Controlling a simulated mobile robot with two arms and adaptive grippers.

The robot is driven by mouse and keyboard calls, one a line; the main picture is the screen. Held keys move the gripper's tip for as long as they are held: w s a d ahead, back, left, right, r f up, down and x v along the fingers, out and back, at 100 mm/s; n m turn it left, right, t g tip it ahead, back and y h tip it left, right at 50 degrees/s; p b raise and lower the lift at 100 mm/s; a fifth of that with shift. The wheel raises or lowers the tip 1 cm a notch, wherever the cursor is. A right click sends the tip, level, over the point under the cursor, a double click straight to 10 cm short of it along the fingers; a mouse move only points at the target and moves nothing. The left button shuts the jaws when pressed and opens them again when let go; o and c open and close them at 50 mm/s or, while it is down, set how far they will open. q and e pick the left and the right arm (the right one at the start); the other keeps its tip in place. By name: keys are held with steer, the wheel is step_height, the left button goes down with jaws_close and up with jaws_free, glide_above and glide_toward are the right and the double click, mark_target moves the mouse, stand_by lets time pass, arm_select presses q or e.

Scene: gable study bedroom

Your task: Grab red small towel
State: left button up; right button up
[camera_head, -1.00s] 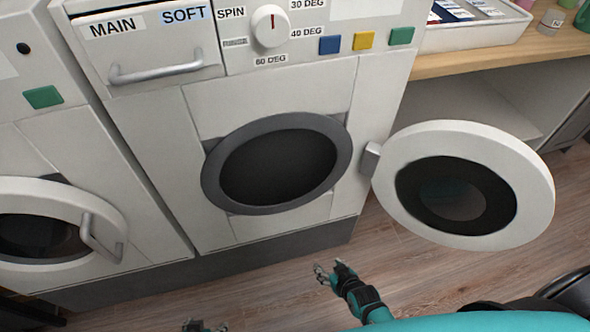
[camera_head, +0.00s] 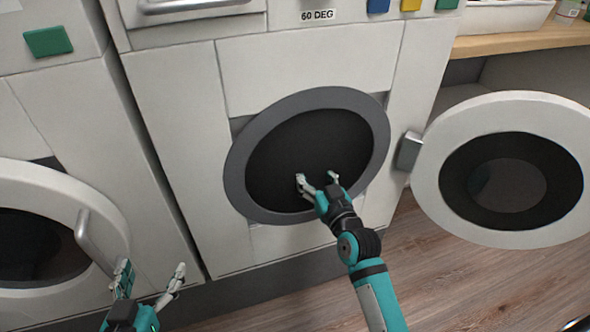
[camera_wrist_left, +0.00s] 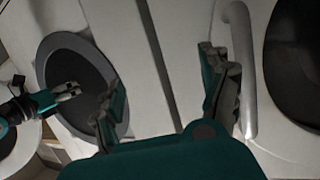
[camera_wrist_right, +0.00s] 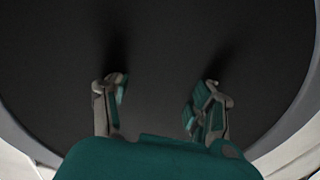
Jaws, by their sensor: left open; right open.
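No red towel shows in any view. The open washing machine (camera_head: 290,62) has a grey ring (camera_head: 236,180) around a dark drum opening (camera_head: 290,150), and I see nothing inside it. My right gripper (camera_head: 318,178) is open and empty at the lower part of this opening; in the right wrist view its fingers (camera_wrist_right: 155,105) stand against the dark interior. My left gripper (camera_head: 152,276) is open and empty at the lower left, in front of the left machine's door; in the left wrist view its fingers (camera_wrist_left: 168,95) are spread apart.
The open machine's round door (camera_head: 455,140) swings out to the right. The left machine's closed door (camera_head: 95,190) has a handle (camera_head: 98,243) near my left gripper. A wooden counter (camera_head: 520,40) with a white tray (camera_head: 500,18) is at the upper right. Wooden floor (camera_head: 470,285) is clear below.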

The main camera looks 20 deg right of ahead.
mark_target(295, 149)
steer(key=w, duration=0.3)
steer(key=w+b, duration=0.1)
steer(key=w, duration=0.1)
steer(key=shift+w+a, duration=0.1)
steer(key=shift+a, duration=0.15)
steer(key=shift+w+f+b, duration=0.15)
steer(key=shift+w+b, duration=0.15)
steer(key=shift+w, duration=0.15)
steer(key=w, duration=0.1)
steer(key=w+b, duration=0.1)
steer(key=w, duration=0.1)
steer(key=w+f+b, duration=0.1)
steer(key=shift+w+a, duration=0.2)
steer(key=shift+a, duration=0.05)
steer(key=shift+w+r, duration=0.1)
steer(key=shift+w, duration=0.05)
arm_select(q)
step_height(295, 149, up, 16)
steer(key=s+d+t+h, duration=0.1)
steer(key=s+t+h, duration=0.1)
steer(key=t, duration=0.8)
steer(key=shift+s+d+t+h, duration=0.3)
steer(key=shift+s+t+h, duration=0.1)
steer(key=shift+h, duration=0.5)
steer(key=shift+f, duration=0.1)
steer(key=shift+w, duration=0.1)
arm_select(e)
jaws_close()
